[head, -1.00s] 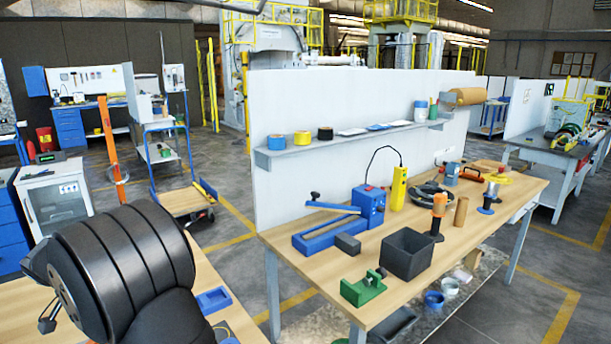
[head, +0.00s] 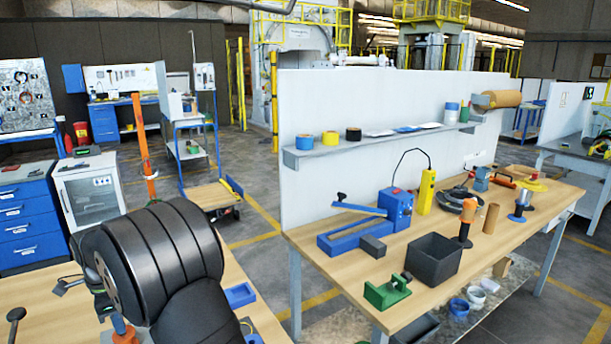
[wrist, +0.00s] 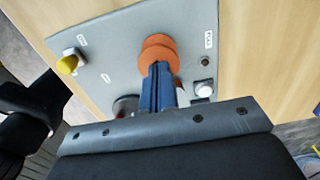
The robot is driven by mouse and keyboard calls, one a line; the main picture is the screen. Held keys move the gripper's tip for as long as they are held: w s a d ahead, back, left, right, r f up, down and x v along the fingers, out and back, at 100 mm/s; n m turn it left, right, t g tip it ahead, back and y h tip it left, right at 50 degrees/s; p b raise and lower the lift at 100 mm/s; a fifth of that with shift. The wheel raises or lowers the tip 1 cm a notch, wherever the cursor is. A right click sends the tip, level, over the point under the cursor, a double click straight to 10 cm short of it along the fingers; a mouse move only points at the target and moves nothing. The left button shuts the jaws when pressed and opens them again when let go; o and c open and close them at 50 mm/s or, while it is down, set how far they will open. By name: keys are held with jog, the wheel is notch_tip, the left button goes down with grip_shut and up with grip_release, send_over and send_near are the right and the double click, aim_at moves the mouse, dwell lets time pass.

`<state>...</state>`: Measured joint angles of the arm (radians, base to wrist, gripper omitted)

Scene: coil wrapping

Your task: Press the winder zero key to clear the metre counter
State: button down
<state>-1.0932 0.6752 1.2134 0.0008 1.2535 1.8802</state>
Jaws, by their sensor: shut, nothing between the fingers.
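In the wrist view a grey control panel (wrist: 110,45) lies on a wooden bench. It carries a yellow button (wrist: 68,63) at the left, an orange round part (wrist: 158,50) in the middle and a white square key (wrist: 203,89) at the right. A small dark round fitting (wrist: 205,61) sits above the white key. The labels are too small to read, so I cannot tell which key is the zero key. My gripper (wrist: 158,68) is shut and empty, its blue fingers overlapping the orange part in the picture; contact cannot be told. A dark red round part (wrist: 125,106) is partly hidden beside the fingers.
In the head view my arm covers much of the near bench (head: 190,325). A blue tray (head: 240,295) lies on it. The bench at the right holds a blue device (head: 398,207), a dark open box (head: 433,260) and a green fixture (head: 387,292).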

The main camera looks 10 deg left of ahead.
dwell(0.6)
jog(key=shift+w+d+r+n, duration=0.25)
jog(key=shift+w+r+n, duration=0.3)
jog(key=shift+n, duration=0.45)
jog(key=w+d+r+n+t+y, duration=0.1)
jog(key=w+d+r+n, duration=0.1)
jog(key=n, duration=0.6)
jog(key=w+d+r+n+t+y, duration=0.1)
jog(key=w+d+r+n, duration=0.2)
jog(key=w+r+n, duration=0.2)
jog(key=shift+r+n+t+y, duration=0.3)
jog(key=shift+r+n, duration=0.6)
jog(key=shift+n, duration=0.6)
jog(key=x, duration=1.3)
jog(key=shift+s+d+f, duration=0.2)
jog(key=shift+s+d, duration=0.1)
jog(key=shift+s, duration=0.05)
jog(key=shift+f, duration=0.45)
